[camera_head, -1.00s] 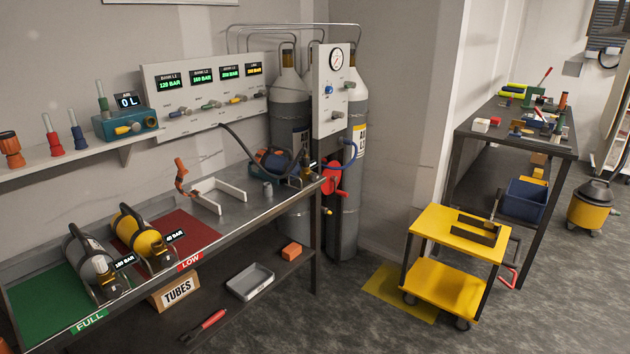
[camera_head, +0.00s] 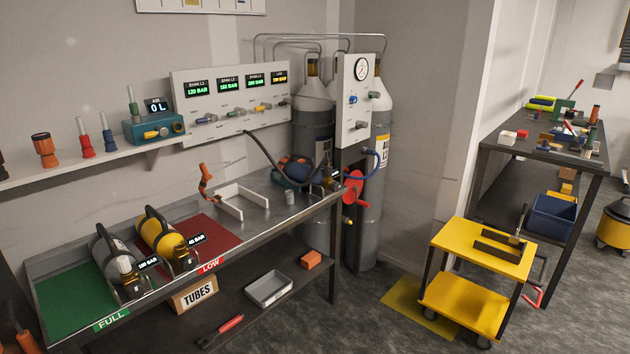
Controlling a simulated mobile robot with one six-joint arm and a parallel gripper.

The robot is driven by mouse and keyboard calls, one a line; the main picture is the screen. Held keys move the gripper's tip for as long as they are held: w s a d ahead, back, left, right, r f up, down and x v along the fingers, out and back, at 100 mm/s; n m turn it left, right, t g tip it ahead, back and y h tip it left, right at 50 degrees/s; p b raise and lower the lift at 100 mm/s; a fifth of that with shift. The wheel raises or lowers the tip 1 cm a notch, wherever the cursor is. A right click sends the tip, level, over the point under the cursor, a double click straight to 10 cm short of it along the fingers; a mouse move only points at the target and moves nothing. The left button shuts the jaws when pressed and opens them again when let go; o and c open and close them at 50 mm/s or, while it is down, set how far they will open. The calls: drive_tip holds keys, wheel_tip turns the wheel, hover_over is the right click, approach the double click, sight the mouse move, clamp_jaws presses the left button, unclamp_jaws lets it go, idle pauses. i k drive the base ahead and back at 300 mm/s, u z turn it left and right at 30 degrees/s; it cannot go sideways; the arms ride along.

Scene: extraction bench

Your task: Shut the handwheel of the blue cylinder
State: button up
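The blue cylinder (camera_head: 293,169) lies on its side at the far right end of the steel bench, close to the wall. Its valve end (camera_head: 328,180) points right, towards the bench corner. A dark hose runs from the wall panel over the cylinder to about this end. The handwheel is too small to make out, and I cannot tell whether it is open or shut. A small dark display (camera_head: 336,173) shows by the valve end, too small to read.
A grey cylinder (camera_head: 107,246) and a yellow cylinder (camera_head: 162,236) lie on the bench's green and red areas. A white U-shaped holder (camera_head: 232,207) and a small grey cup (camera_head: 290,198) are nearer the blue cylinder. A yellow cart (camera_head: 460,237) stands right; floor before the bench is clear.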

sight(336, 186)
drive_tip(key=u, duration=1.45)
drive_tip(key=k, duration=0.1)
drive_tip(key=z, duration=3.1)
drive_tip(key=i, duration=1.7)
drive_tip(key=u, duration=0.05)
